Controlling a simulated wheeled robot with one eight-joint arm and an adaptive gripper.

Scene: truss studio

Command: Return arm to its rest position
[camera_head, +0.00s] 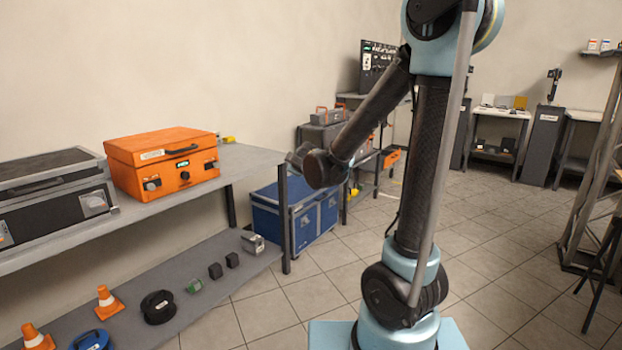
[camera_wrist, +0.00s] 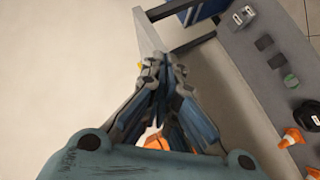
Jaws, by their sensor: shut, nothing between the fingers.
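My arm stands in the middle of the head view, with its forearm bent down to the left. The wrist end (camera_head: 318,167) hangs in front of the right end of the grey shelf unit, in the picture. My gripper shows in the wrist view (camera_wrist: 165,70), with its fingers together and nothing between them. In the head view the fingers are hard to make out.
An orange case (camera_head: 165,162) and a dark grey case (camera_head: 55,200) sit on the shelf unit's top (camera_head: 245,162). Cones, a black reel (camera_head: 158,307) and small boxes lie on its lower shelf. A blue chest (camera_head: 297,215) stands behind.

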